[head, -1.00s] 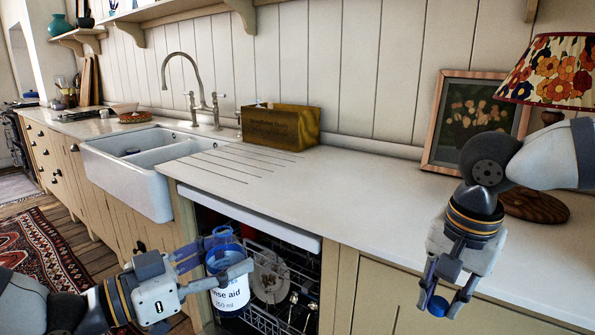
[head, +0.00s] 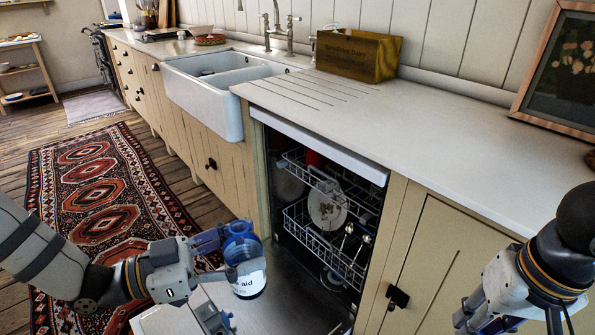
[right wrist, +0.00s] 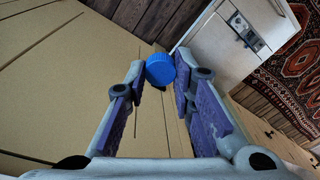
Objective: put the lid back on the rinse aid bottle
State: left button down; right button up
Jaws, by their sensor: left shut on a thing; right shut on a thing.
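The rinse aid bottle (head: 249,282) is blue at the top with a white label, and shows in the head view in front of the open dishwasher. My left gripper (head: 240,254) is shut on it from the left and holds it roughly upright. Its top shows no lid. My right gripper (head: 496,320) is at the lower right of the head view, apart from the bottle, with its fingertips cut off by the frame. The blue round lid (right wrist: 160,70) shows in the right wrist view, gripped between the fingertips. The lid is not visible in the head view.
The dishwasher door (head: 290,306) is folded down below the bottle. Loaded racks (head: 300,230) stand inside. A cupboard door with a dark latch (head: 397,297) lies between the dishwasher and my right arm. The worktop (head: 400,140) runs above; a patterned rug (head: 95,200) covers the floor at left.

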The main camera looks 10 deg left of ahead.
pick_arm(q)
jog(key=w+d+f+m+g+h, duration=0.1)
jog(key=d+m+g, duration=0.3)
jog(key=d+g, duration=0.2)
jog(key=d+m+g+h, duration=0.2)
jog(key=d+m+g, duration=0.2)
jog(key=d+g, duration=0.2)
jog(key=shift+w+d+f, duration=0.35)
jog(key=shift+d, duration=0.05)
pick_arm(e)
jog(key=shift+w+a+r, duration=0.1)
jog(key=shift+w+r, duration=0.1)
jog(key=shift+w, duration=0.2)
jog(key=w+a+r+n, duration=0.2)
jog(key=w+a+r, duration=0.5)
jog(key=s+a+r+n, duration=0.1)
jog(key=a+r, duration=0.3)
jog(key=a, duration=0.3)
jog(key=s+a+r+n, duration=0.1)
jog(key=a+r+n, duration=0.1)
jog(key=a+r, duration=0.3)
jog(key=a, duration=0.3)
jog(key=shift+s+n, duration=0.3)
